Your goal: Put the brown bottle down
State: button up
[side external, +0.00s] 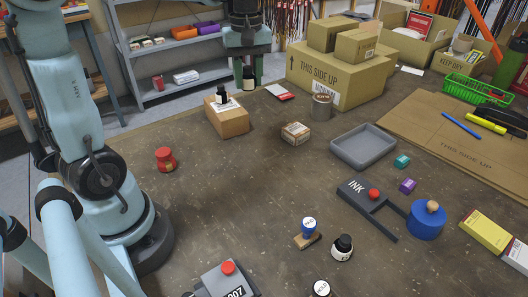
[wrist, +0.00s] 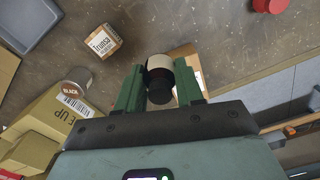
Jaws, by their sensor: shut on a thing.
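My gripper (side external: 245,62), with green fingers, is at the back of the table in the side view, above and behind a small cardboard box (side external: 229,121). It is shut on the dark brown bottle (side external: 248,78), which hangs upright between the fingers. In the wrist view the bottle's dark cap (wrist: 160,92) shows between the fingers (wrist: 161,94). The bottle's base and its gap to the table are hard to judge. The box partly shows in the wrist view (wrist: 186,53).
A tin (side external: 321,107), a small labelled carton (side external: 296,133) and a grey tray (side external: 364,147) stand right of the box. Large cartons (side external: 335,75) fill the back right. A red jar (side external: 165,160) stands at left. The table's middle is clear.

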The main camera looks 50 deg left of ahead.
jog(key=shift+w, duration=0.15)
send_over(228, 108)
notch_tip(228, 108, down, 7)
jog(key=shift+r, duration=0.1)
jog(key=shift+f, duration=2)
jog(key=shift+f, duration=0.1)
jog(key=o, duration=1)
jog(key=shift+o, duration=0.2)
